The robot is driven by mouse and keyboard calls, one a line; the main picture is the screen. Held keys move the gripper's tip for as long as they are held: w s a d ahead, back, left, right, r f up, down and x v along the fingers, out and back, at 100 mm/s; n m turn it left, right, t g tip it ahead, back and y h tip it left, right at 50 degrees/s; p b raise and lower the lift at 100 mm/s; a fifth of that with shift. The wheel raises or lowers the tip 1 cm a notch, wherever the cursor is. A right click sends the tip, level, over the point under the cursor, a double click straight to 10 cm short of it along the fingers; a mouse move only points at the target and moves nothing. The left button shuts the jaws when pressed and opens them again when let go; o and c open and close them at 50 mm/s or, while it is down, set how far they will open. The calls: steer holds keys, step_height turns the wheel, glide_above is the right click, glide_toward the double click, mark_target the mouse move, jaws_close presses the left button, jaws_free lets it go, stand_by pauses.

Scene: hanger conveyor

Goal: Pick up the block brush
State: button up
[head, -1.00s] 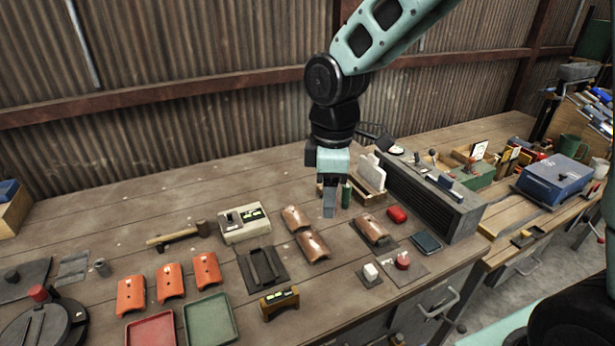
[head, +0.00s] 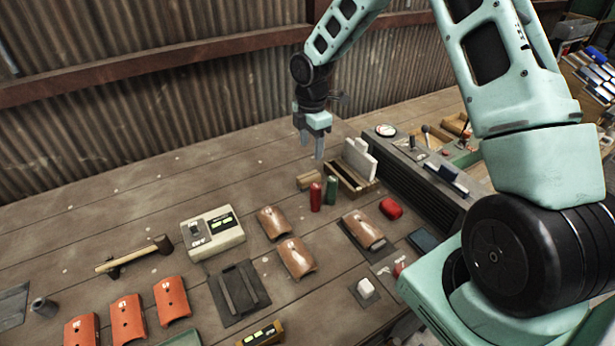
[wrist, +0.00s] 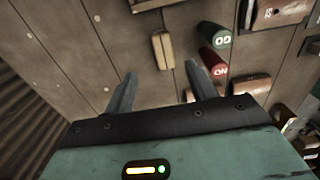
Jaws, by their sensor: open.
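The block brush looks like a small tan wooden block (head: 309,180) lying on the bench, left of the slotted wooden holder. It also shows in the wrist view (wrist: 162,50), beyond the fingertips, lying lengthwise between their lines. Its bristles cannot be made out. My gripper (head: 314,148) is open and empty, pointing down above and behind the block in the head view. In the wrist view the two fingers (wrist: 159,82) stand apart with bare bench between them.
The wooden holder (head: 347,181) with pale upright boards is to the right, beside a long grey unit (head: 412,170). The bench left of the block is clear.

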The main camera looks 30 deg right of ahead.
mark_target(309, 176)
step_height(309, 176, down, 6)
steer(key=shift+r+p, duration=0.1)
steer(key=shift+p, duration=0.7)
steer(key=f+p, duration=0.2)
steer(key=f, duration=0.1)
steer(key=a+f, duration=0.1)
steer(key=shift+s+f+p, duration=0.3)
steer(key=shift+p, duration=0.1)
steer(key=shift+f, duration=0.45)
steer(key=c, duration=1.1)
